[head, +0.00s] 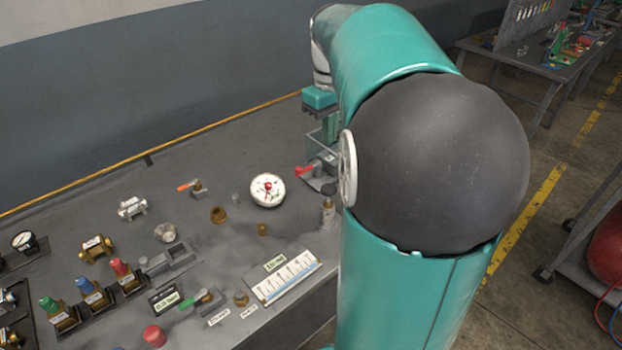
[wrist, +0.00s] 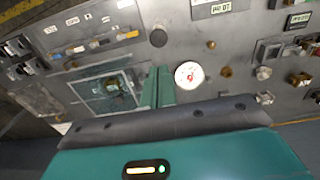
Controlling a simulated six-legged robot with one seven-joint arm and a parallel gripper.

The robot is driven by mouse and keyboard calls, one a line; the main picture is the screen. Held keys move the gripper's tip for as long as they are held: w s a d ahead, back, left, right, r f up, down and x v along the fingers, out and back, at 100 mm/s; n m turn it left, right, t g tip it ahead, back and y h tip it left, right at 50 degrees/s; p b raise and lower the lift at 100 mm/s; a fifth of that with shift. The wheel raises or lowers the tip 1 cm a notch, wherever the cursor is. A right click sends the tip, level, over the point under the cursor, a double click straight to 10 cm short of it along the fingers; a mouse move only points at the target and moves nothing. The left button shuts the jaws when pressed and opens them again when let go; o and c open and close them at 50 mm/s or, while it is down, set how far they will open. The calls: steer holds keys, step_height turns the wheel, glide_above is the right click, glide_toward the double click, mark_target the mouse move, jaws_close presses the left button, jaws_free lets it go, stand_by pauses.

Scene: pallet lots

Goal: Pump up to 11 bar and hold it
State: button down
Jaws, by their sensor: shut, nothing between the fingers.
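My gripper (wrist: 157,88) is shut and empty, pointing down over the bench; in the head view its fingers are partly hidden behind my arm. A round white dial gauge (head: 267,190) with a red centre lies face up on the bench; it also shows just right of my fingers in the wrist view (wrist: 189,75). Its reading is too small to tell. A clear-walled box (wrist: 108,90) is left of my fingers in the wrist view. A red-handled valve (head: 308,170) is by the box. A dark round knob (wrist: 158,38) stands beyond my fingertips. No pump handle can be clearly made out.
Fittings with green, blue and red caps (head: 118,267) stand at left. Bare bench (head: 225,150) lies toward the wall.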

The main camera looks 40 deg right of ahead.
mark_target(328, 189)
stand_by(0.3)
step_height(328, 189, down, 14)
steer(key=shift+d+r, duration=0.1)
stand_by(0.4)
steer(key=shift+s+f, duration=0.1)
steer(key=shift+f, duration=1.8)
